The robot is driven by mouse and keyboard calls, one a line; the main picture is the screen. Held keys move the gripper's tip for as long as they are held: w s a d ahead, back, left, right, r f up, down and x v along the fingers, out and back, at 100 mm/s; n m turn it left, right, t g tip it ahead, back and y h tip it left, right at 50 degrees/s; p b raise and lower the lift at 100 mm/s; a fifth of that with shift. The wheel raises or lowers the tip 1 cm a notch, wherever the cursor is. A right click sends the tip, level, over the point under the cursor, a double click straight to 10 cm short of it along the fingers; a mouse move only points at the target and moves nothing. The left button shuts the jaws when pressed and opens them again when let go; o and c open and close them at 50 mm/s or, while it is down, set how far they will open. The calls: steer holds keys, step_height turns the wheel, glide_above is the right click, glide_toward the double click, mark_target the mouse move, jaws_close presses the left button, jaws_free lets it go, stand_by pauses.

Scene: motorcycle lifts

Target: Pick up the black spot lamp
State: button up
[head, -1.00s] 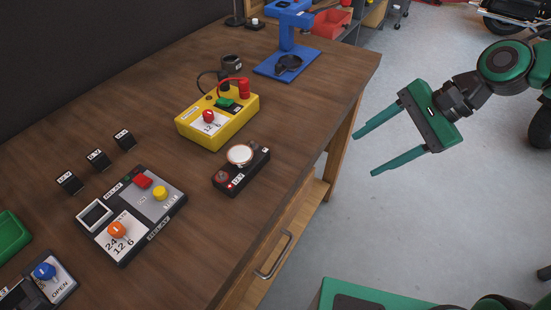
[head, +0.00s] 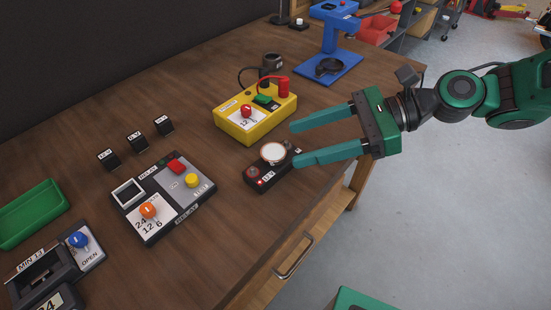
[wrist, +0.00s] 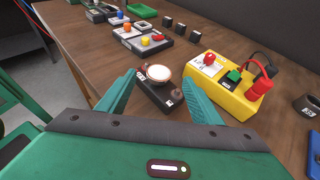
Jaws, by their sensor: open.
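A small black block with a round white, copper-rimmed face, which looks like the spot lamp (head: 267,175), lies on the workbench in front of the yellow box. It has a red spot and white labels. It also shows between my fingers in the wrist view (wrist: 155,92). My gripper (head: 295,143) is open and empty, its two green fingers reaching over the bench edge from the right. The fingertips are at the lamp's right end in the head view, apparently above it. Contact cannot be told. In the wrist view my gripper (wrist: 158,78) has a finger to either side of the lamp.
The yellow box (head: 240,128) with knobs and a red plug stands close behind the lamp. A relay panel (head: 185,205) lies left, with several small black cubes behind it. A blue stand (head: 325,75) and a black cylinder (head: 272,62) are farther back. Bare wood surrounds the lamp's left.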

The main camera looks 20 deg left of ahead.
mark_target(273, 151)
steer(key=x, duration=0.5)
steer(key=shift+f, duration=0.25)
steer(key=c, duration=1.4)
jaws_close()
steer(key=shift+r, duration=0.15)
